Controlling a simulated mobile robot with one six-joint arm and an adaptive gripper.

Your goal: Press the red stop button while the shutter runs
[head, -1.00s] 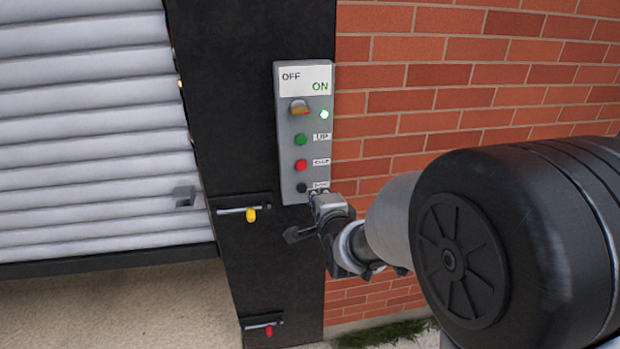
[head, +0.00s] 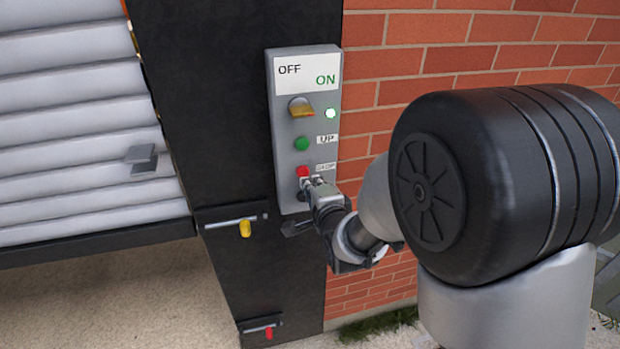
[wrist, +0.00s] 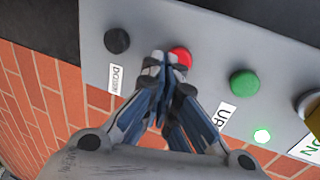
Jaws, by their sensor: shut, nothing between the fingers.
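The grey control box (head: 282,130) is mounted on a black panel beside the brick wall. Its red stop button (head: 302,171) sits below the green UP button (head: 302,144). The red button also shows in the wrist view (wrist: 181,56), partly hidden behind my fingertips. My gripper (head: 312,182) is shut and empty, with its tips at the red button's lower edge; I cannot tell whether they touch it. The black button (wrist: 117,40) shows clear of the fingers in the wrist view. The grey slatted shutter (head: 70,130) is partly raised, with open space below it.
The yellow selector knob (head: 301,107) is above the green button, and the lamp beside it (head: 330,113) is lit. A yellow-handled bolt (head: 245,228) and a red-handled bolt (head: 268,332) are on the black panel. The brick wall (head: 450,60) is right of the box.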

